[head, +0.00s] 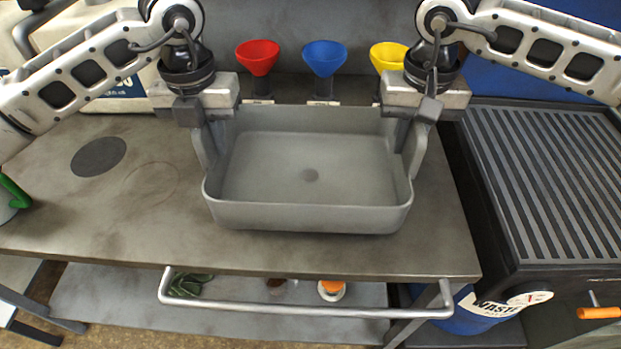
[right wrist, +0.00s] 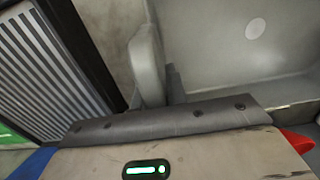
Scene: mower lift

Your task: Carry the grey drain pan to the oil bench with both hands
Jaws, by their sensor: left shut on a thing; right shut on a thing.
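The grey drain pan (head: 305,217) is level and looks empty, with a darker round spot in its floor. It is over the right half of the metal bench (head: 95,222); I cannot tell whether it touches the top. My left gripper (head: 205,142) is shut on the pan's left side. My right gripper (head: 419,140) is shut on its right side. In the right wrist view the pan (right wrist: 218,60) fills the upper right, beside a finger of my right gripper (right wrist: 150,72). The exact grip contacts are partly hidden.
Red (head: 258,57), blue (head: 324,57) and yellow (head: 388,56) funnels stand behind the pan. A slatted grate (head: 550,180) is to the right, past a gap. A rail (head: 300,308) runs along the bench front. The bench's left part is mostly clear, with a dark disc (head: 98,157).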

